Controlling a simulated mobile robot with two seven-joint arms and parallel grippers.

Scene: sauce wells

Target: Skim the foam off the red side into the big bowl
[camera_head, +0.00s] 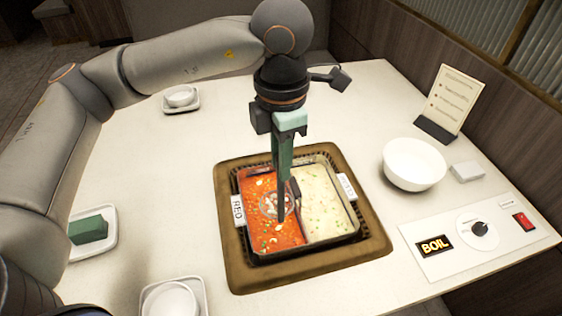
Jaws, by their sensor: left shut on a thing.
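The split pot (258,254) is set in a brown square surround. Its red side (284,238) is on the left, beside a plate marked RED; a pale broth (318,190) fills the right side. A whitish patch (268,205) that looks like foam shows in the red side, partly hidden by the tool. My left gripper (288,122) is above the pot, shut on an upright tool with a teal handle (284,155). The tool's dark lower end reaches into the red side; its head is hard to make out. The big white bowl (414,164) stands right of the pot. My right gripper is not in view.
A control panel (440,262) reading BOIL, with a knob and red switch, lies at the right. A menu card (452,98) stands behind the bowl, near a small white block (467,171). Dishes and a green block (88,229) on a tray are at the left.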

